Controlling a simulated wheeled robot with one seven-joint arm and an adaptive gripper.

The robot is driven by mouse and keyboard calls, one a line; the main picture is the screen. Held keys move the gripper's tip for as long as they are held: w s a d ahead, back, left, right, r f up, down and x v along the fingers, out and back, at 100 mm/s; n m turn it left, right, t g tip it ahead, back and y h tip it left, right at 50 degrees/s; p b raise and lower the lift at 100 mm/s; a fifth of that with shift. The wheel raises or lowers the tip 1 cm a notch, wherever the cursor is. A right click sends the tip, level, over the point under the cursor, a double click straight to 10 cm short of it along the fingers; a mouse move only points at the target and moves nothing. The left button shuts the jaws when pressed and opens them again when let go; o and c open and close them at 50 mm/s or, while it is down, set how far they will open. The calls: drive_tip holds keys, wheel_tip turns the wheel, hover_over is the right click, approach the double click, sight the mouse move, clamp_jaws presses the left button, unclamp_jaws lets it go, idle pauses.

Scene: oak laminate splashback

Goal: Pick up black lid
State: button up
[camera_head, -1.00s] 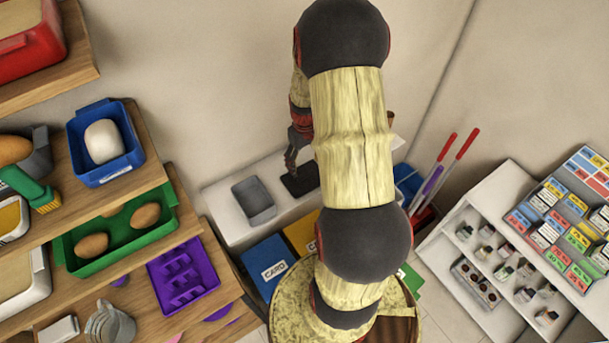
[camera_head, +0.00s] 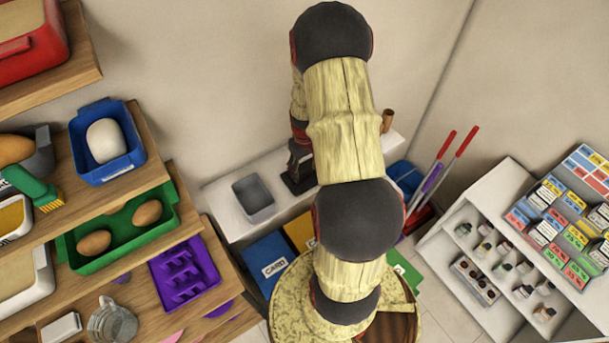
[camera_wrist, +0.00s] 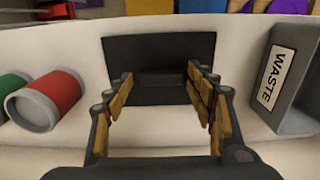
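The black lid (camera_wrist: 160,58) is a dark rectangular piece with a raised block in its middle, lying on the white counter in the wrist view. In the head view the lid (camera_head: 299,182) shows as a small dark patch to the right of the grey bin, partly hidden by my arm. My gripper (camera_wrist: 160,82) is open in the wrist view, with its two fingers at the left and right sides of the lid and nothing visible between them but the lid below. I cannot tell whether the fingers touch it.
A grey bin labelled WASTE (camera_wrist: 290,82) stands close on the right in the wrist view. A red cylinder (camera_wrist: 50,98) and a green one (camera_wrist: 12,88) lie on the left. Shelves with a blue bin (camera_head: 105,150) stand at the left of the head view.

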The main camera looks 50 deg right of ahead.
drive_tip(key=c, duration=0.6)
drive_tip(key=shift+c, duration=0.6)
drive_tip(key=shift+r, duration=0.1)
